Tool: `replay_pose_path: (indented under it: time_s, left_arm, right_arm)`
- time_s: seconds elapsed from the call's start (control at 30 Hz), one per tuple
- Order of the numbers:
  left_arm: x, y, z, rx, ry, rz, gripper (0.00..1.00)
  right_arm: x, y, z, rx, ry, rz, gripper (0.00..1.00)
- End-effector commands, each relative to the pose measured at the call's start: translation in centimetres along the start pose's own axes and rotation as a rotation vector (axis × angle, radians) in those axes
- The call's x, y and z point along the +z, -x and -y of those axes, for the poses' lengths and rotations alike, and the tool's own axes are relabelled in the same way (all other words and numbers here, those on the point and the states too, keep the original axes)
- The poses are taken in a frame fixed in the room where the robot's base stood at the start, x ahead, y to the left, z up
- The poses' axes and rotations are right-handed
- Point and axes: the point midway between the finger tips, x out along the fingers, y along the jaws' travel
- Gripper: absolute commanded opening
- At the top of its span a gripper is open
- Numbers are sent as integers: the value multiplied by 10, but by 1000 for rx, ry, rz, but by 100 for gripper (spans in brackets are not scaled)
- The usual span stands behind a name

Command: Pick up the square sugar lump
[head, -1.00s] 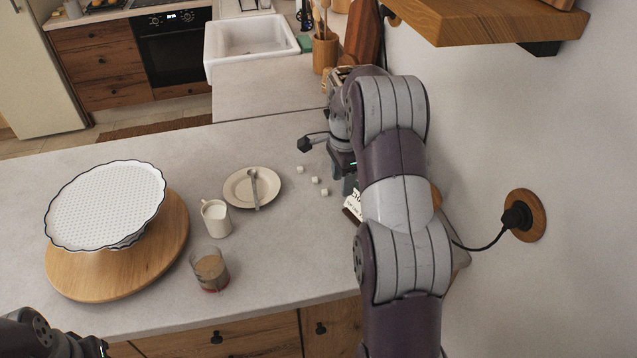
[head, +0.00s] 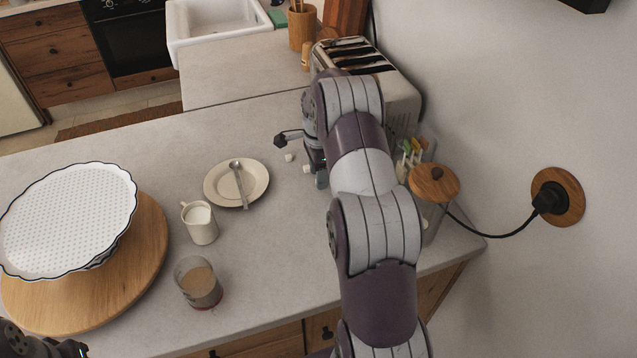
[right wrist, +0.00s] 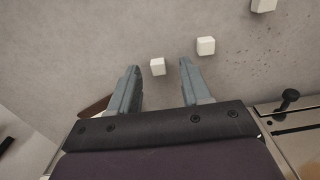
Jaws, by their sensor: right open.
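Several small white sugar lumps lie on the grey counter. The head view shows one lump (head: 289,158) left of my right gripper (head: 321,178) and another (head: 307,168) close beside it. In the right wrist view, my right gripper (right wrist: 160,67) is open, and one cube-shaped lump (right wrist: 157,66) shows between its fingertips, not gripped. A second lump (right wrist: 206,46) is just beyond the right finger, and a third (right wrist: 263,5) is at the top edge. Contact with the fingers cannot be told. Only part of my left arm shows at the lower left.
A saucer with a spoon (head: 216,183), a milk jug (head: 200,224) and a glass (head: 198,284) stand left of my right arm. A toaster (head: 400,95) and a wooden-lidded jar (head: 433,183) are close on its right. A round wooden board (head: 150,255) carries a white cake stand (head: 70,215).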

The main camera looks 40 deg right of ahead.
Motion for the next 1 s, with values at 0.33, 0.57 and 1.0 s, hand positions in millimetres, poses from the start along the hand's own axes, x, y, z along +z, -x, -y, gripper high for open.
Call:
replay_pose_path:
  time_s: [0.33,0.57,1.0]
  left_arm:
    - [0,2,0,0,0,1,43]
    - [0,2,0,0,0,1,43]
    - [1,-5,0,0,0,1,43]
  right_arm:
    - [0,-10,0,0,0,0,35]
    - [0,-10,0,0,0,0,7]
    - [0,10,0,-3,0,0,7]
